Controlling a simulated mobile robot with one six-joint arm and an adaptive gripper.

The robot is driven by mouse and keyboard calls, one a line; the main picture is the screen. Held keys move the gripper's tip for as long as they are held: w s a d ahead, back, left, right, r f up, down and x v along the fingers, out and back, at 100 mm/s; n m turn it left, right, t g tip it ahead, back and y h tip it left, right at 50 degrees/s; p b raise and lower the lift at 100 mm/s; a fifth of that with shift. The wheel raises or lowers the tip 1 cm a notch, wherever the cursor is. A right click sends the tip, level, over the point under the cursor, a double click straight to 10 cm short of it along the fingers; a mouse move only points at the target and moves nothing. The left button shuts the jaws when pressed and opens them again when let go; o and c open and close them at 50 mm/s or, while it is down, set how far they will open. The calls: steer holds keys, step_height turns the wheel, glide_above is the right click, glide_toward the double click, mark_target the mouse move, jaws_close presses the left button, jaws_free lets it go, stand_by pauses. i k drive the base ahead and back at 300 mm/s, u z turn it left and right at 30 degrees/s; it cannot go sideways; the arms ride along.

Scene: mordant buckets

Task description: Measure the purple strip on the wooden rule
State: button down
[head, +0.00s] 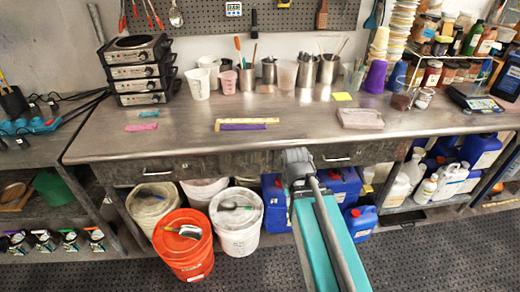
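The wooden rule (247,121) lies flat on the steel bench, left of its middle. The purple strip (243,127) lies along the rule's near edge, roughly parallel to it. Its left end is close to the rule's left end, and its right end stops short of the rule's right end. I cannot tell whether it touches the rule. My gripper (297,157) is at the bench's front edge, to the right of and nearer than the strip, apart from it. Its fingers are not clear from this angle, and I see nothing held in it.
On the steel bench (180,138), a pink strip (141,127) and a teal strip (149,114) lie at left. A folded cloth (360,118) lies at right. Jugs and metal pots line the back. An orange bucket (183,250) and white buckets stand below. The bench around the rule is clear.

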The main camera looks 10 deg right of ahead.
mark_target(263, 127)
steer(key=u, duration=0.35)
steer(key=k, duration=0.85)
steer(key=u, duration=0.45)
steer(key=k, duration=0.5)
steer(key=u, duration=0.3)
steer(key=i, duration=1.05)
steer(key=z, duration=0.55)
steer(key=i, duration=0.75)
steer(key=z, duration=0.55)
